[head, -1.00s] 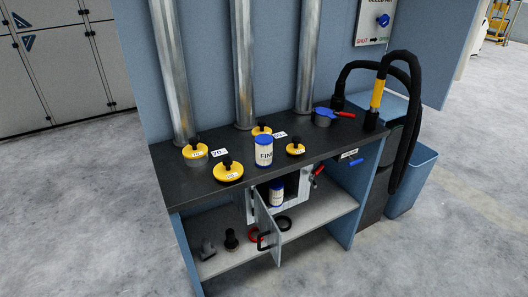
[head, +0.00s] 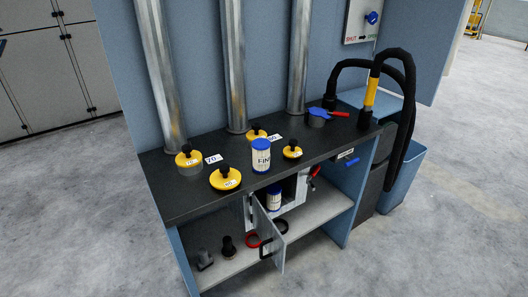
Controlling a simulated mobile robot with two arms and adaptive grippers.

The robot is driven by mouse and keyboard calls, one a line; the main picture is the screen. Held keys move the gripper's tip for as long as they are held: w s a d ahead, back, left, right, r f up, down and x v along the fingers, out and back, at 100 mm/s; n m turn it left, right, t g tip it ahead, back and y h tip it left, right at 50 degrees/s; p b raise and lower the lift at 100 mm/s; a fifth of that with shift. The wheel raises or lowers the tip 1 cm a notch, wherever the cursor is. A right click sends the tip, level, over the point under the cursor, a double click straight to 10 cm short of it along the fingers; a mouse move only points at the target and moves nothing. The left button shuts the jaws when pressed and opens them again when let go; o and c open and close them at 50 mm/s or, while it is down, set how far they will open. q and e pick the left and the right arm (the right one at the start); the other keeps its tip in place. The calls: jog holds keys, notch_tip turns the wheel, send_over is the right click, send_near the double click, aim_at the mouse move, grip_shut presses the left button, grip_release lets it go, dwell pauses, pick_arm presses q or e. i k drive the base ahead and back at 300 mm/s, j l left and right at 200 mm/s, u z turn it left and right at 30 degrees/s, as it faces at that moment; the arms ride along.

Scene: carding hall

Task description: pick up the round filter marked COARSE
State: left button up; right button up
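A white round filter with a blue lid (head: 261,156) stands upright on the dark bench top; the visible part of its label reads "FIN". A second white round filter with a blue top (head: 274,199) stands inside the small grey box under the bench, and its marking is too small to read. The box's door (head: 268,239) stands open, swung out toward me. I cannot make out the word COARSE on anything. Neither of my grippers is in view.
Yellow caps with black knobs (head: 225,179) sit on the bench top (head: 190,209) around the FIN filter. A blue-topped clamp with a red handle (head: 318,113) and a black hose (head: 408,130) are at right. Rings and dark fittings (head: 228,246) lie on the lower shelf.

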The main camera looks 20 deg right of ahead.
aim_at(273, 190)
jog(key=i+j+z, duration=0.45)
jog(key=j, duration=0.2)
jog(key=i+j+z, duration=0.25)
jog(key=j, duration=0.15)
jog(key=k, duration=0.05)
